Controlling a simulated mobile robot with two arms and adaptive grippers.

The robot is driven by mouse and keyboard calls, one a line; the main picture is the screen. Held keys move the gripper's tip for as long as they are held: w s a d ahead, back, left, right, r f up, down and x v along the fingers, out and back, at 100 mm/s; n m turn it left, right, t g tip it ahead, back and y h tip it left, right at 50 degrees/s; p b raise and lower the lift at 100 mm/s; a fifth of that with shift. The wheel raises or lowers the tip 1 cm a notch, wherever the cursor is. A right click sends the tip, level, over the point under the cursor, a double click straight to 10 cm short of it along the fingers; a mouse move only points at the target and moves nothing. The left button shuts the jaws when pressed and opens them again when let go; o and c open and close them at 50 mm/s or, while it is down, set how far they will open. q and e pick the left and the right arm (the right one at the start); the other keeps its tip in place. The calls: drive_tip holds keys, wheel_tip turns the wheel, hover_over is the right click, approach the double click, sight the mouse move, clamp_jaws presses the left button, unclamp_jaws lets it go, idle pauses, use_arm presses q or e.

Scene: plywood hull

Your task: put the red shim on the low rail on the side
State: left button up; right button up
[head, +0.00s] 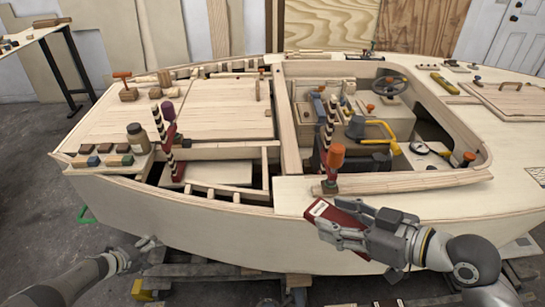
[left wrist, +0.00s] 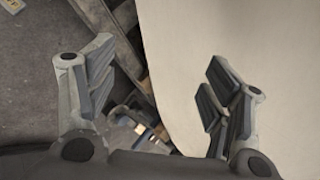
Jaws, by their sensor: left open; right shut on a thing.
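A dark red block with a white label, which looks like the red shim (head: 325,210), is held in my right gripper (head: 348,222) in the head view. The gripper is shut on it, in front of the hull's near side, and its fingers hide part of it. A low wooden rail (head: 420,182) runs along the near side deck beside the cockpit, just above and right of the shim. My left gripper (head: 147,243) is open and empty, low at the left near the hull. Its spread fingers show in the left wrist view (left wrist: 155,85), with the pale hull between and beyond them.
An orange-topped clamp (head: 335,165) stands at the rail's left end. A dark jar (head: 137,138) and several small coloured blocks (head: 107,160) sit on the left deck. A yellow-handled tool (head: 385,138) lies in the cockpit. The right side deck (head: 500,205) has bare room.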

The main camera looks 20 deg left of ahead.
use_arm(q)
drive_tip(key=s+a+r+m+g, duration=0.1)
drive_tip(key=a+r+m, duration=0.4)
drive_tip(key=a+r, duration=0.65)
drive_tip(key=s+a+r+m+g, duration=0.15)
drive_tip(key=a+r+m, duration=0.6)
drive_tip(key=r, duration=0.75)
drive_tip(key=w+d+r+n+t+h, duration=0.1)
drive_tip(key=w+d+r+t+h, duration=0.1)
drive_tip(key=w+d+r, duration=0.5)
drive_tip(key=w+d+r+t+h, duration=0.1)
drive_tip(key=w+d+r+t, duration=0.2)
drive_tip(key=w+r, duration=0.5)
drive_tip(key=w+d+r+t+h, duration=0.2)
drive_tip(key=w+d+r+h, duration=0.2)
drive_tip(key=w+d+r, duration=0.85)
drive_tip(key=d+r+m+g+h, duration=0.25)
drive_tip(key=d+m, duration=0.25)
drive_tip(key=d, duration=0.6)
use_arm(e)
drive_tip(key=shift+s, duration=0.1)
use_arm(q)
drive_tip(key=m+g+h, duration=0.1)
drive_tip(key=m+g, duration=1.6)
drive_tip(key=m, duration=0.4)
approach(316, 203)
drive_tip(key=x, duration=0.9)
